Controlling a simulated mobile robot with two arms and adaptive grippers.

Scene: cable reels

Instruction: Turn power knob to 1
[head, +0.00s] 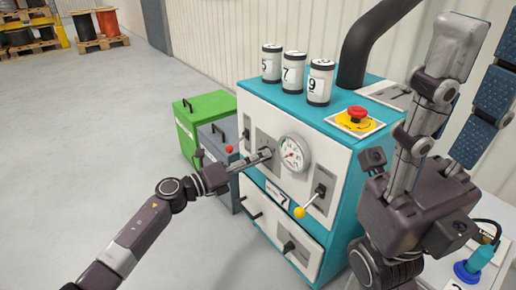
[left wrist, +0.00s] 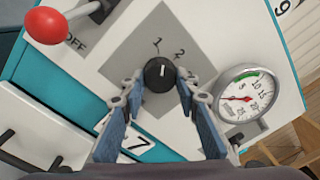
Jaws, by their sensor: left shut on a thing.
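The power knob (left wrist: 159,73) is a small black round knob on a grey plate (left wrist: 130,68) of the machine's front. In the left wrist view its white line points up, roughly at the printed 1, with the 2 to the right of that. My left gripper (left wrist: 160,84) is shut on the knob, one fingertip on each side. In the head view my left gripper (head: 266,155) reaches the panel left of the gauge and hides the knob. My right gripper (head: 484,50) is raised close to the camera at the right, its fingers apart and empty.
The round gauge (left wrist: 246,95) is just right of the knob. A red-balled lever (left wrist: 45,25) is to the left, with OFF beside it. A yellow-balled lever (head: 300,212) is lower right. Numbered cans (head: 293,68) and a red emergency button (head: 356,113) are on top.

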